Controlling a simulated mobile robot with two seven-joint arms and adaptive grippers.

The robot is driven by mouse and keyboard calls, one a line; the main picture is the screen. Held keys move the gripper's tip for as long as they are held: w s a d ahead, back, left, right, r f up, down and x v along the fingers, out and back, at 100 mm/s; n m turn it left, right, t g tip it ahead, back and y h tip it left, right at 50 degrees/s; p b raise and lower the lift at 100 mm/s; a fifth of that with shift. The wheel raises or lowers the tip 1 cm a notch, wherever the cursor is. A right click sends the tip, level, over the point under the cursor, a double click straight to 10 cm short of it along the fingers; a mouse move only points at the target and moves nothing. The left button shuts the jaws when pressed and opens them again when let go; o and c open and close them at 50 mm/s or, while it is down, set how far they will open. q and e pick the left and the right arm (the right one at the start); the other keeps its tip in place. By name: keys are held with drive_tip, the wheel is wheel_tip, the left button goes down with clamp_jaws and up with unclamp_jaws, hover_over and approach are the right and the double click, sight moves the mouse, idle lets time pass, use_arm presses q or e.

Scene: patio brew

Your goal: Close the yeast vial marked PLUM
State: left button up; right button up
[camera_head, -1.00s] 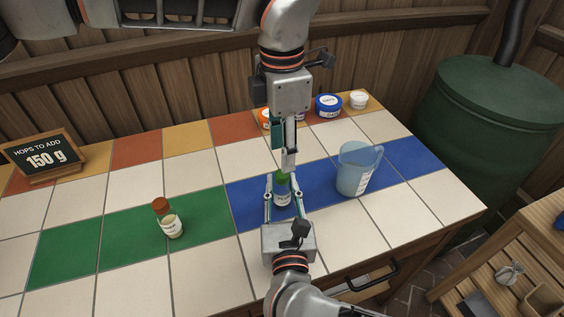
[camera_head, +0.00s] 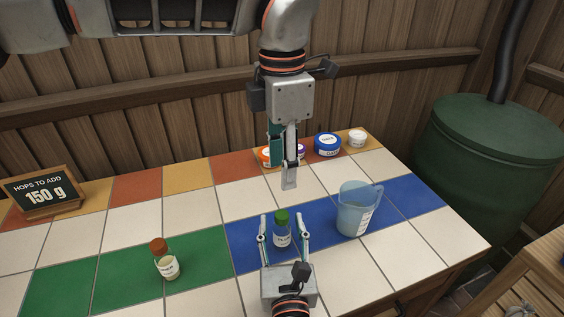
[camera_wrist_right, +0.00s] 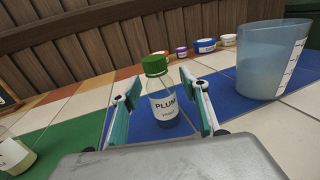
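The PLUM vial (camera_head: 282,236) stands upright on the blue tiles, with a green cap (camera_head: 282,216) sitting on its top. In the right wrist view the vial (camera_wrist_right: 163,105) shows its PLUM label, with the green cap (camera_wrist_right: 155,65) on its neck; how tight it is cannot be seen. My right gripper (camera_head: 283,226) is open, with its fingers either side of the vial and gaps showing. My left gripper (camera_head: 283,175) points down above and behind the vial, clear of the cap. Its fingers look apart and empty.
Another vial (camera_head: 167,263) with a brown-orange cap stands on the green tiles. A blue measuring jug (camera_head: 353,210) stands right of the PLUM vial. Several small tubs, including a blue one (camera_head: 327,145), line the back edge. A chalkboard (camera_head: 43,192) reads 150 g.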

drive_tip(key=s, duration=1.2)
drive_tip(key=shift+d, duration=0.15)
